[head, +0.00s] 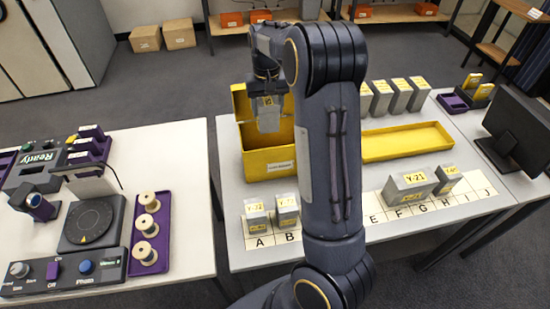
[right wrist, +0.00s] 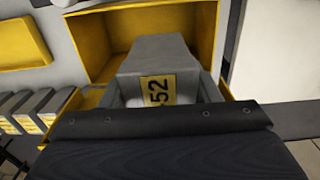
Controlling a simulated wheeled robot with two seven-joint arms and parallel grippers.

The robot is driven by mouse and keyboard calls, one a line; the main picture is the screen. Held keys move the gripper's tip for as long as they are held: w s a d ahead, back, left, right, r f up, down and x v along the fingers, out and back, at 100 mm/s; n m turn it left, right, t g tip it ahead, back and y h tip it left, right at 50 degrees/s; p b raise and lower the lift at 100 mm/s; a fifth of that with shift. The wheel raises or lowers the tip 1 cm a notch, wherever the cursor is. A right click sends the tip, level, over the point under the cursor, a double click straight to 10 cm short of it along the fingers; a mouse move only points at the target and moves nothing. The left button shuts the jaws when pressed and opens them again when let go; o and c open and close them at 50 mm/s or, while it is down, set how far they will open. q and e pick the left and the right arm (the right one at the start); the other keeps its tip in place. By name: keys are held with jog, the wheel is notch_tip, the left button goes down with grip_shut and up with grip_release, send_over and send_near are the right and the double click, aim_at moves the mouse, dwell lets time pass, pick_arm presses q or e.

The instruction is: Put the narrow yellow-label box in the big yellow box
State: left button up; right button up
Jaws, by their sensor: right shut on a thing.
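My right gripper (head: 267,82) is shut on a grey box with a yellow label (head: 268,117). The box hangs below the fingers, over the open big yellow box (head: 268,161). In the right wrist view the held grey box (right wrist: 155,55) shows a yellow label reading 52, with the yellow walls of the big box (right wrist: 95,42) around and behind it. I cannot tell how far down inside the walls the held box is. My right arm hides part of the big yellow box's right side. My left gripper is not in view.
A shallow yellow tray (head: 408,141) lies right of my arm. Grey yellow-label boxes stand on the lettered strip, near A (head: 257,219), B (head: 287,210) and around F to H (head: 410,185). Several more stand in a row behind the tray (head: 400,95). A monitor (head: 515,130) is far right.

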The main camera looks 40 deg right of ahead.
notch_tip(320, 180, down, 18)
jog(key=p, duration=0.3)
jog(key=shift+w+d+r, duration=0.1)
jog(key=shift+r, duration=0.1)
jog(key=shift+f, duration=0.3)
jog(key=shift+f, duration=0.2)
jog(key=o, duration=1.1)
jog(key=shift+r, duration=0.1)
